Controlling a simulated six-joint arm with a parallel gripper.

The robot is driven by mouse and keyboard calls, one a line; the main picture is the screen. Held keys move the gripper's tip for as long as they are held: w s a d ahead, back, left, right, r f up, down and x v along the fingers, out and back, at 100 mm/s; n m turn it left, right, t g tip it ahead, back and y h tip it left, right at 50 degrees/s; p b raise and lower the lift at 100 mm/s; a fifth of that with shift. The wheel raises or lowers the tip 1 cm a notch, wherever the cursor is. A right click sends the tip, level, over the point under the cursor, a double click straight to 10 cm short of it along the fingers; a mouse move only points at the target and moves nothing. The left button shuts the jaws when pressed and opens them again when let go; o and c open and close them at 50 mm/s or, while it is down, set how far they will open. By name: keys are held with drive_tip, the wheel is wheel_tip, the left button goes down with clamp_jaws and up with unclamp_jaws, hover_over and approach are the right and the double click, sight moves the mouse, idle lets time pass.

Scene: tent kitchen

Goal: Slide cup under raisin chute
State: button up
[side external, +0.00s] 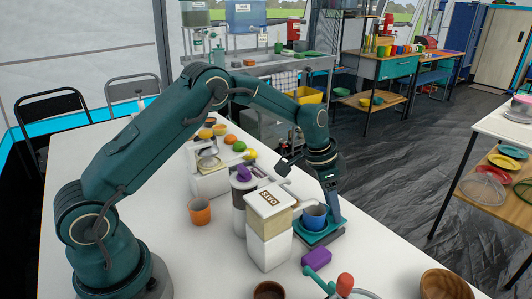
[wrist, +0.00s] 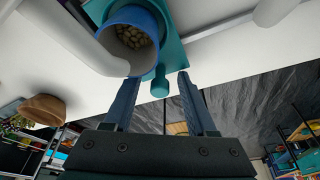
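A blue cup (side external: 314,217) stands on a teal base (side external: 318,237) beside a white and cream dispenser box (side external: 268,230). In the wrist view the cup (wrist: 128,38) holds pale brown bits. A white tube (wrist: 75,38), possibly a chute, reaches the cup's rim from the left in that view; I cannot tell if they touch. A teal knob (wrist: 160,83) sticks out of the base towards my fingers. My gripper (wrist: 157,78) is open, its two blue fingers apart on either side of the knob's line, with nothing gripped. In the side view the gripper (side external: 334,208) is low by the cup.
A grey container with a purple top (side external: 243,190) stands left of the dispenser. An orange cup (side external: 200,211) is further left. A purple block (side external: 316,258), a red-tipped handle (side external: 346,281) and a wooden bowl (side external: 446,285) sit nearer the front. The white table (side external: 390,245) is clear to the right.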

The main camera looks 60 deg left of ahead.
clamp_jaws()
drive_tip(key=shift+a, duration=4.25)
drive_tip(key=shift+o, duration=0.6)
unclamp_jaws()
wheel_tip(320, 180, up, 7)
drive_tip(key=shift+d, duration=0.1)
